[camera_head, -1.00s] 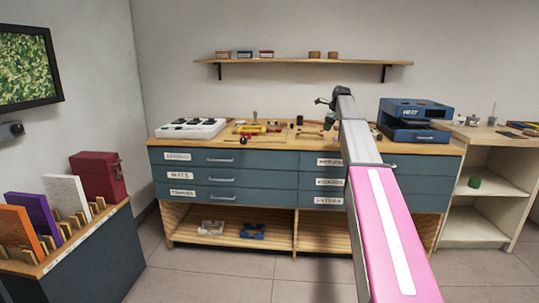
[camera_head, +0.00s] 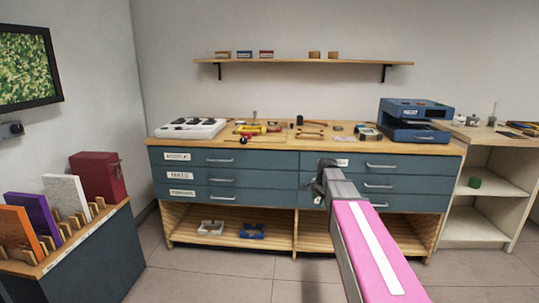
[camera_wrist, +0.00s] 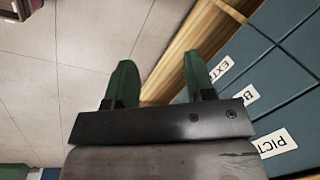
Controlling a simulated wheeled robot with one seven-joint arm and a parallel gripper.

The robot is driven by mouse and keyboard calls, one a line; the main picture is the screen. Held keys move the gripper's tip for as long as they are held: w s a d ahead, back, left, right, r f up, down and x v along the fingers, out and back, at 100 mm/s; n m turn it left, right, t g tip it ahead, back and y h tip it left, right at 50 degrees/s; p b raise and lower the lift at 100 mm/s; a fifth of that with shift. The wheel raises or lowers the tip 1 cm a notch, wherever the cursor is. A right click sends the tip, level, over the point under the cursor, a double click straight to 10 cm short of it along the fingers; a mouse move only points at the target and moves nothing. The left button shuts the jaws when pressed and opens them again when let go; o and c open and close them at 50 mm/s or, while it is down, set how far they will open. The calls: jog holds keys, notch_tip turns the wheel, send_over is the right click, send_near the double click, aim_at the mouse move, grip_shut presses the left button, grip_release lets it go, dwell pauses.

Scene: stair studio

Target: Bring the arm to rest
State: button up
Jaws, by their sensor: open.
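My gripper (camera_wrist: 160,85) shows in the wrist view with its two green fingers spread apart and nothing between them. Behind the fingers are the tiled floor and the pale wooden edge of the workbench. In the head view my gripper (camera_head: 320,199) is small and partly hidden by the wrist, in front of the bench's drawer fronts. My arm reaches forward from the lower right, its pink link low and its grey forearm below the bench top.
The workbench (camera_head: 282,141) has blue labelled drawers (camera_head: 222,180) and carries tools, a white power-strip-like box (camera_head: 190,128) and a blue press (camera_head: 417,119). A rack with coloured panels stands at left. A shelf unit (camera_head: 478,207) stands at right. Floor between is clear.

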jog(key=s+a+f+n, duration=0.1)
jog(key=s+f+n, duration=0.2)
jog(key=s, duration=0.5)
jog(key=s+a+f+n+g, duration=0.1)
jog(key=s+f+n, duration=0.3)
jog(key=s, duration=0.5)
jog(key=s+a+f+n+h, duration=0.1)
jog(key=s+f+n, duration=0.2)
jog(key=s+f, duration=0.3)
jog(key=s, duration=0.3)
jog(key=shift+a+n+g, duration=0.25)
jog(key=shift+n+g, duration=0.05)
jog(key=shift+n, duration=0.1)
